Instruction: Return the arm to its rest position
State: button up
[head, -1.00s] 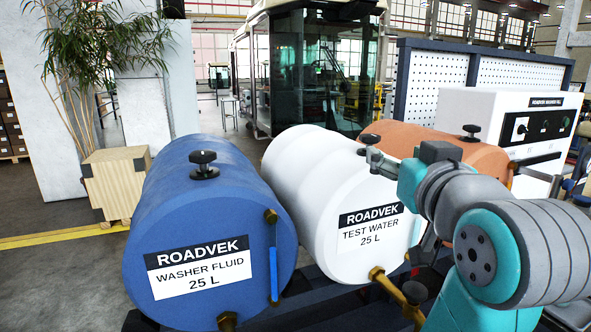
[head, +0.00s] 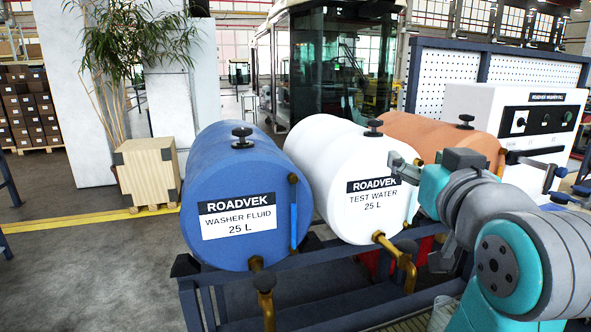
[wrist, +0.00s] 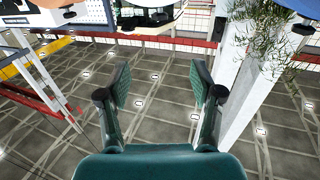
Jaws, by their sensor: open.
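My arm with its teal and grey links reaches in from the right side of the head view. Its gripper (head: 404,168) shows in front of the white tank, small and partly hidden by my wrist. In the wrist view my gripper (wrist: 165,88) is open, its two pads wide apart with nothing between them. The white test water tank (head: 330,185) and the blue washer fluid tank (head: 235,180) lie side by side on a dark frame (head: 340,268). My gripper appears near the white tank's label; I cannot tell the gap.
An orange tank (head: 425,133) lies behind my wrist. A white washer panel box (head: 530,103) stands at the right. Brass taps (head: 262,285) stick out below the tanks. A wooden crate (head: 148,175) stands on the floor at the left. The floor at the front left is clear.

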notch_tip(320, 180, down, 27)
jog(key=s+g, duration=0.1)
jog(key=s, duration=0.1)
jog(key=s+f+g, duration=0.1)
jog(key=s+f, duration=1.2)
jog(key=f, duration=0.3)
jog(key=s+f, duration=0.3)
jog(key=s, duration=1)
jog(key=s+f+g, duration=0.1)
jog(key=s+f, duration=0.2)
jog(key=s, duration=1.1)
jog(key=shift+d, duration=0.15)
jog(key=shift+s, duration=0.1)
